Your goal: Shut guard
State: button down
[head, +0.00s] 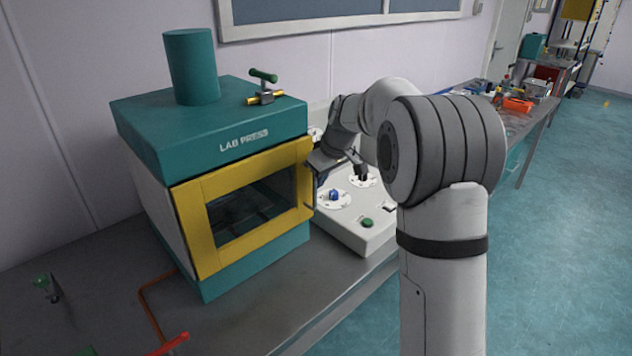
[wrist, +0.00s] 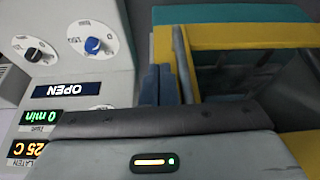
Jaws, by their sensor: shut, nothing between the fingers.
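The guard (head: 190,225) is a yellow frame with a dark window on the front of the teal and white lab press (head: 215,135). In the head view it lies across the press front and looks flush or nearly so. In the wrist view the yellow frame (wrist: 240,36) carries a grey upright handle bar (wrist: 182,62). My gripper (head: 316,186) is at the guard's right edge. Its fingers (wrist: 160,86) are shut and empty, just left of the bar in the wrist view; I cannot tell whether they touch it. My wrist hides the guard's lower part there.
A white control box (head: 355,222) with knobs and a green button stands right of the press. Its display (wrist: 62,90) reads OPEN. A copper pipe (head: 152,305) and a red handle (head: 170,344) lie front left. The bench front is mostly clear.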

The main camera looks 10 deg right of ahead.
jog(key=s+d+f+b+v, duration=0.1)
jog(key=s+v, duration=0.1)
jog(key=v, duration=0.9)
jog(key=s+f+m+h, duration=0.1)
jog(key=s+f, duration=0.3)
jog(key=s, duration=0.6)
jog(key=s+d+f+m+h, duration=0.1)
jog(key=s+f+m, duration=0.3)
jog(key=s, duration=0.7)
jog(key=s+d+f+m, duration=0.1)
jog(key=s+f+m, duration=0.1)
jog(key=s, duration=0.9)
jog(key=shift+d+f+m+h, duration=0.2)
jog(key=shift+f+m+h, duration=0.2)
jog(key=shift+f, duration=0.5)
jog(key=c, duration=2.1)
grip_release()
